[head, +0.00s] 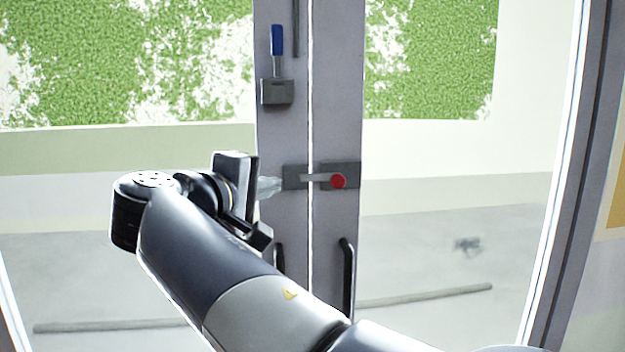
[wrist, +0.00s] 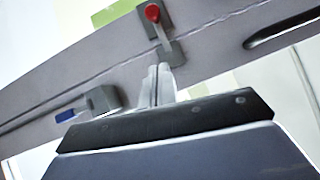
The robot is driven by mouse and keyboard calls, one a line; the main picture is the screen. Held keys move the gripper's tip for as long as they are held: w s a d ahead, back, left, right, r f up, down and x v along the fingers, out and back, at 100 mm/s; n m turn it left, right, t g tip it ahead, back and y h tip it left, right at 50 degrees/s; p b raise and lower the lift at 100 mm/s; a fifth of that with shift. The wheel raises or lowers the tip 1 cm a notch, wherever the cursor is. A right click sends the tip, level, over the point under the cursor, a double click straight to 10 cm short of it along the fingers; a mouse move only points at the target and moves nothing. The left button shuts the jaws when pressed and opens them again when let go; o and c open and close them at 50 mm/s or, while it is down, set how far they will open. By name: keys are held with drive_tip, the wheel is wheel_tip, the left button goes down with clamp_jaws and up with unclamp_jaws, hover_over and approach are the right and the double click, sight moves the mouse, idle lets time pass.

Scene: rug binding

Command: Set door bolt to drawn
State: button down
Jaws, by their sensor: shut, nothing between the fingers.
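The door bolt (head: 318,178) is a pale horizontal bar with a red knob (head: 338,181) at its right end. The bar lies across the seam between the two grey door leaves, over a dark plate on each leaf. In the wrist view the red knob (wrist: 152,13) is at the top and the bar (wrist: 162,36) runs down from it. My gripper (head: 275,186) is shut and empty, its fingertips close to the left plate in the head view. In the wrist view my gripper's fingertips (wrist: 160,68) point at that plate; I cannot tell whether they touch it.
A blue-handled lever (head: 277,42) rises from a grey box (head: 277,92) on the left leaf above the bolt. Black door handles (head: 347,278) stand below it on both leaves. Glass panes lie either side. The space in front of the right leaf looks clear.

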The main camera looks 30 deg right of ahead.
drive_tip(key=shift+s, duration=0.1)
drive_tip(key=p, duration=0.3)
approach(341, 180)
drive_tip(key=w, duration=0.2)
drive_tip(key=w+d, duration=0.2)
drive_tip(key=w, duration=0.1)
drive_tip(key=shift+w+d+f, duration=0.25)
drive_tip(key=shift+w, duration=0.05)
drive_tip(key=shift+d+f, duration=0.15)
drive_tip(key=shift+d, duration=0.3)
drive_tip(key=d, duration=0.2)
drive_tip(key=s+d+b, duration=0.1)
drive_tip(key=d, duration=0.1)
drive_tip(key=shift+s+d+f, duration=0.1)
drive_tip(key=shift+s, duration=0.05)
